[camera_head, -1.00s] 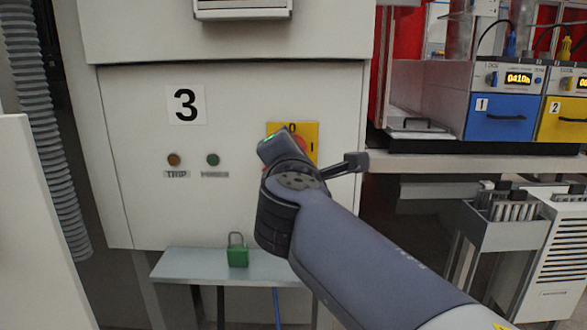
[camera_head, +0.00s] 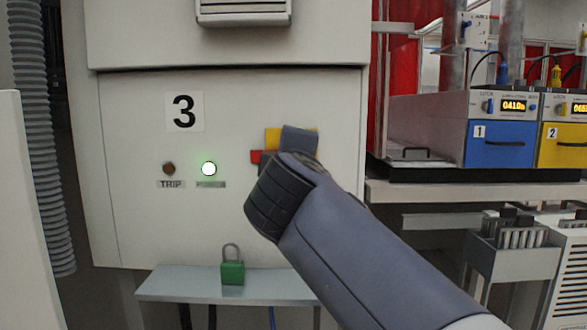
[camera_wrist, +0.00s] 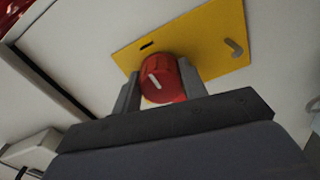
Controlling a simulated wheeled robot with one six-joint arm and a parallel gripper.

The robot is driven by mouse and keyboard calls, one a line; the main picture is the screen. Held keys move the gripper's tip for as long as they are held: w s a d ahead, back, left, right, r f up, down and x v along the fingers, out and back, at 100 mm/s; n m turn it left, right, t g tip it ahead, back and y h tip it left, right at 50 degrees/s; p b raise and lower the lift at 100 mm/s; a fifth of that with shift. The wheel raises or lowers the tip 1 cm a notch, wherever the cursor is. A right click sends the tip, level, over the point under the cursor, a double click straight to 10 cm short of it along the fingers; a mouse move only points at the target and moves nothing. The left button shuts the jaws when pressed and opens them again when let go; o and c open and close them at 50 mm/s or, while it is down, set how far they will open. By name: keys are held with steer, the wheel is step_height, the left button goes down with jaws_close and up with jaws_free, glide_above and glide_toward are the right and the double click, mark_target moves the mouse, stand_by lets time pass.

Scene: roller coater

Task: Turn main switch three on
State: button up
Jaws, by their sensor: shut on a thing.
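Main switch three is a red rotary knob (camera_wrist: 165,80) on a yellow plate (camera_wrist: 190,50), on the grey cabinet marked 3. In the wrist view my gripper (camera_wrist: 160,82) is shut on the knob, one finger on each side. The knob's white line points roughly toward a dark dash on the plate. In the head view only a red end of the switch (camera_head: 256,156) and part of the yellow plate (camera_head: 273,139) show; my wrist hides the rest. The power lamp (camera_head: 208,169) glows bright green-white. The trip lamp (camera_head: 168,169) is dark.
A green padlock (camera_head: 232,271) stands on a narrow shelf (camera_head: 175,287) below the panel. A grey hose (camera_head: 42,150) runs down the left. A bench with blue (camera_head: 497,144) and yellow (camera_head: 563,146) units is at the right.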

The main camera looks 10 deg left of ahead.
steer(key=shift+m, duration=0.3)
stand_by(0.4)
steer(key=o, duration=1)
steer(key=v, duration=1)
steer(key=shift+s, duration=0.4)
steer(key=shift+w, duration=0.1)
steer(key=x, duration=1)
steer(key=shift+w, duration=0.35)
